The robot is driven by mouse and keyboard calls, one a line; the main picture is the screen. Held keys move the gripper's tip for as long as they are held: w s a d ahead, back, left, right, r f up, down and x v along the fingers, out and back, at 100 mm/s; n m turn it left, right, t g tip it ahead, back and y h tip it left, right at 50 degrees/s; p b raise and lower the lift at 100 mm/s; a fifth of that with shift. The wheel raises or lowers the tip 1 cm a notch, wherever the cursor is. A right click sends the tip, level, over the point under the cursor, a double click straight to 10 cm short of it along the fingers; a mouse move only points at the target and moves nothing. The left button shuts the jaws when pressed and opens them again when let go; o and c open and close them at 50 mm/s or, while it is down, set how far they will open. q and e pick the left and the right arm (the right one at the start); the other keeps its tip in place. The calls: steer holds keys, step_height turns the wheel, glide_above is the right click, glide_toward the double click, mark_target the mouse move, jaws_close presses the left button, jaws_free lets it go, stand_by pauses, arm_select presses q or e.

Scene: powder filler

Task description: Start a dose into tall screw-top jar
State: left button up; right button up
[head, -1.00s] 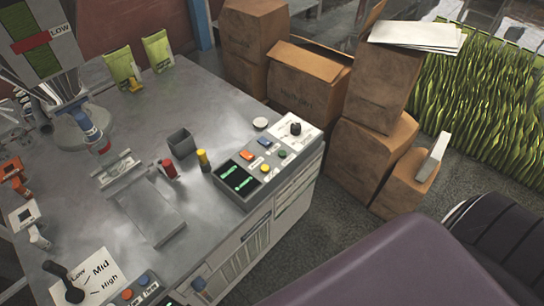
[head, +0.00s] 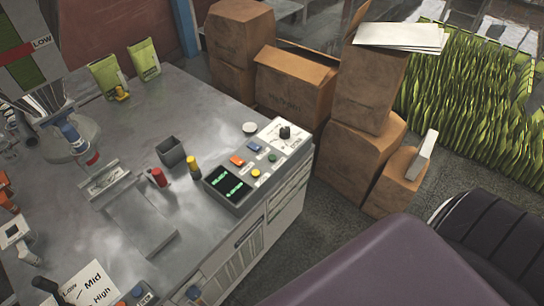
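The filler's hopper (head: 28,45) with a "LOW" level mark stands at the upper left. Under it is a blue-and-white cylinder with a red end (head: 80,142); I cannot tell whether it is a jar or the nozzle. A small red-capped container (head: 158,177) and a yellow-topped one (head: 193,167) stand on the steel table; I cannot tell which is the tall screw-top jar. Neither gripper is in view.
A Low/Mid/High selector plate (head: 85,285) with a lever is at the lower left. A grey open box (head: 171,152) and green pouches (head: 104,74) stand on the table. Cardboard boxes (head: 295,80) fill the floor behind the panel. The table's middle (head: 185,110) is clear.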

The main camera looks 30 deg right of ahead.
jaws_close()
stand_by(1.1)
